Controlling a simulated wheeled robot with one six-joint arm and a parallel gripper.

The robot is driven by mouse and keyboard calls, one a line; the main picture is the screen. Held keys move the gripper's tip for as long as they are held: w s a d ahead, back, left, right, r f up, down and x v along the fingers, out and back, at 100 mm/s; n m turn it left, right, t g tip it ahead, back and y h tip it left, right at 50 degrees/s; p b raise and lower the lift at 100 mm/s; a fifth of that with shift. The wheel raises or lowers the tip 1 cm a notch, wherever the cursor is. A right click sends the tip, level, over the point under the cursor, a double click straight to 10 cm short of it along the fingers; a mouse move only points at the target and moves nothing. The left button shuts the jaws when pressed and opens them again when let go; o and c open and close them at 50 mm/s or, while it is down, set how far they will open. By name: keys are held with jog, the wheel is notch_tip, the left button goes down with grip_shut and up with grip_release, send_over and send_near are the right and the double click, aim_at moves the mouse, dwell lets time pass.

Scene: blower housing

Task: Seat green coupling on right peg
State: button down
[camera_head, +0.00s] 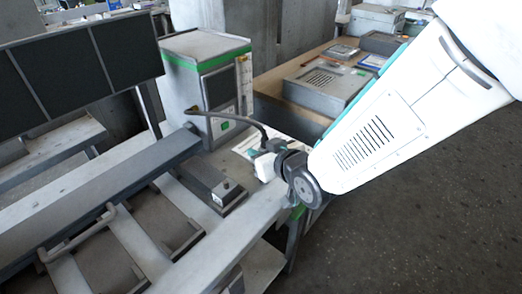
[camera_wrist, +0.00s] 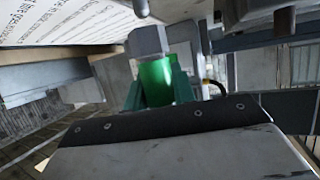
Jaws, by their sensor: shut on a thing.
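The green coupling (camera_wrist: 157,82) is a bright green cylinder in the middle of the wrist view. My gripper (camera_wrist: 158,92) is shut on it, with a dark green finger on either side. A grey faceted metal piece (camera_wrist: 147,40) appears just above the coupling in that view and may be a peg. I cannot tell whether the two touch. Another small grey rounded end (camera_wrist: 141,8) shows at the top edge. In the head view, my wrist hides the coupling, the fingertips and any pegs.
A grey cabinet with a green stripe (camera_head: 205,62) stands behind the bench (camera_head: 255,212). A dark block (camera_head: 212,186) lies on the bench. A wooden table (camera_head: 268,86) carries a vented grey box (camera_head: 322,84). A printed sheet (camera_wrist: 60,20) fills the wrist view's upper left. Bare floor (camera_head: 425,215) lies at right.

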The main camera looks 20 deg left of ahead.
jog(key=shift+f, duration=1.4)
jog(key=c, duration=1.1)
grip_release()
